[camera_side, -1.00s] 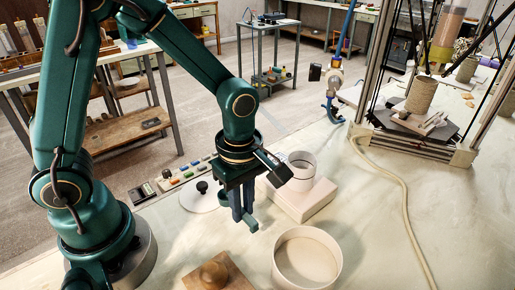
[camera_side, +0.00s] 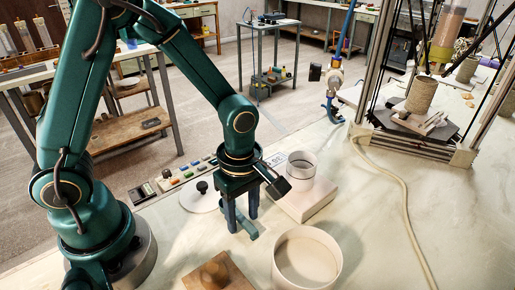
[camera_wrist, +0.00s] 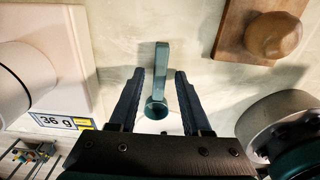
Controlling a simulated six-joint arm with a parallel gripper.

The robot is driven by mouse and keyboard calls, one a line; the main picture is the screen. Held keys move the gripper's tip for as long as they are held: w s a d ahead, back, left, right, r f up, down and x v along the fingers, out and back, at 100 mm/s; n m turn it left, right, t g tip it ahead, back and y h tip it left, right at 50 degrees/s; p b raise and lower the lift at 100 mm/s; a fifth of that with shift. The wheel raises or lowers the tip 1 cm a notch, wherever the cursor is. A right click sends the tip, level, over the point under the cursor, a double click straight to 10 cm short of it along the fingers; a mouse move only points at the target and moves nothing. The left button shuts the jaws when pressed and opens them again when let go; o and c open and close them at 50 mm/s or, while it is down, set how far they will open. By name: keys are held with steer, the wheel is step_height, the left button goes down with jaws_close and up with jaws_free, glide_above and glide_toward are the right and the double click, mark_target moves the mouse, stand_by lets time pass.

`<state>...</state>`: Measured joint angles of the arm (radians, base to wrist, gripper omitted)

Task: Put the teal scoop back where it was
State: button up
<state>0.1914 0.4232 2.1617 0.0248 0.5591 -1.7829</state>
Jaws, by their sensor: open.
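The teal scoop (camera_side: 249,230) lies below my gripper (camera_side: 242,222), by the look of it on the pale table. In the wrist view the scoop (camera_wrist: 161,62) shows between the two fingers of my gripper (camera_wrist: 159,74). Its handle points away from the gripper body and its round bowl is nearer to it. The fingers are spread, with a gap on each side of the scoop. I cannot tell exactly how high the fingertips are above the table.
A white scale (camera_side: 305,204) bears a pale cup (camera_side: 301,172); its display (camera_wrist: 62,121) reads 36 g. A large pale ring-shaped vessel (camera_side: 332,262) stands at the front. A wooden board (camera_side: 237,284) with a knob and a white lid (camera_side: 200,203) are nearby. A hose (camera_side: 405,205) crosses the table.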

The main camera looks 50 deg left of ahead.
mark_target(243, 220)
step_height(243, 220, up, 12)
steer(key=s+a+r+m+t, duration=0.3)
steer(key=s+a+m+t, duration=0.1)
steer(key=m, duration=1.4)
steer(key=s+t, duration=0.1)
steer(key=s, duration=0.1)
steer(key=shift+s+t, duration=0.3)
